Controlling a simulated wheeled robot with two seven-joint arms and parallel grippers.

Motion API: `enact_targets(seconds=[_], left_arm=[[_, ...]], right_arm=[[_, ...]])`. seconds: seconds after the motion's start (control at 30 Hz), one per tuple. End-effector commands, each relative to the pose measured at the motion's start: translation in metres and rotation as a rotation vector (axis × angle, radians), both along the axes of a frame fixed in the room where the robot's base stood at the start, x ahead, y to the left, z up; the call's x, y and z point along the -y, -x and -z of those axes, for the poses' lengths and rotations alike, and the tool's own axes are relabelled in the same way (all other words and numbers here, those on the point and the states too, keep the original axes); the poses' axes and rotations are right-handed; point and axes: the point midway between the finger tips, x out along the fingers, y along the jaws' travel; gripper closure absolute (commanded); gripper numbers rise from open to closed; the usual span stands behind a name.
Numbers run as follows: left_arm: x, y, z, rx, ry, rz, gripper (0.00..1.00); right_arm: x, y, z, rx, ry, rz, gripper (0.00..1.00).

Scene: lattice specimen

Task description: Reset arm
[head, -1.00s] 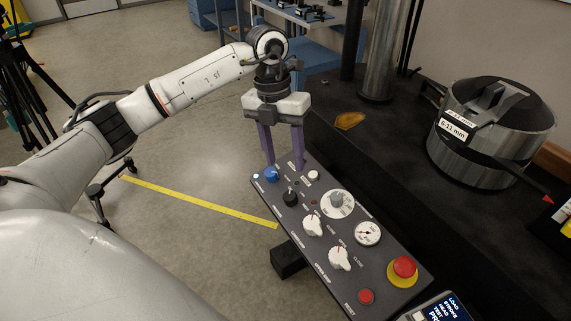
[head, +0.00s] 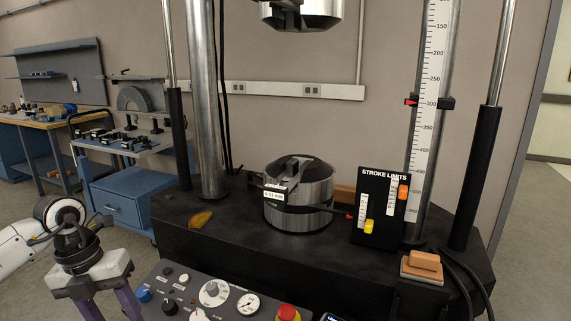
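My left arm comes in from the left edge of the head view. Its gripper (head: 112,306) points down at the lower left, beside the control panel's left end. Its two purple fingers are spread apart with nothing visible between them; their tips are cut off by the bottom edge. The control panel (head: 177,287) carries a blue knob (head: 143,295), a dial (head: 214,292), a gauge (head: 248,303) and a red button (head: 288,313). Its lower part is out of view. My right arm and gripper are not in view.
The test machine's black base (head: 240,240) holds a round metal fixture (head: 298,208), an amber piece (head: 200,218) and the stroke limits board (head: 381,212). Metal columns (head: 204,100) rise behind. An upper metal head (head: 302,12) hangs above. A blue cart (head: 125,198) stands at left.

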Motion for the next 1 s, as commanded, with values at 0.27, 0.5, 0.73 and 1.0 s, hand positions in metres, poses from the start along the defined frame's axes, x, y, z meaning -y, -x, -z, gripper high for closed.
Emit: enact_targets(seconds=[0.27,0.5,0.73,1.0], left_arm=[[0.079,0.011,0.028,0.005,0.250,0.091,0.54],[0.170,0.031,0.039,0.015,0.582,0.125,0.54],[0.288,0.056,0.002,0.032,1.259,-0.125,0.54],[0.247,0.022,0.027,0.029,1.710,-1.095,0.54]], right_arm=[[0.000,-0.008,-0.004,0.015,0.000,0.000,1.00],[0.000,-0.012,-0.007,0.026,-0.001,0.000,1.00],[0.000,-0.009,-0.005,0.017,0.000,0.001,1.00],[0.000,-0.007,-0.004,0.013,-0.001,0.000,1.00]])
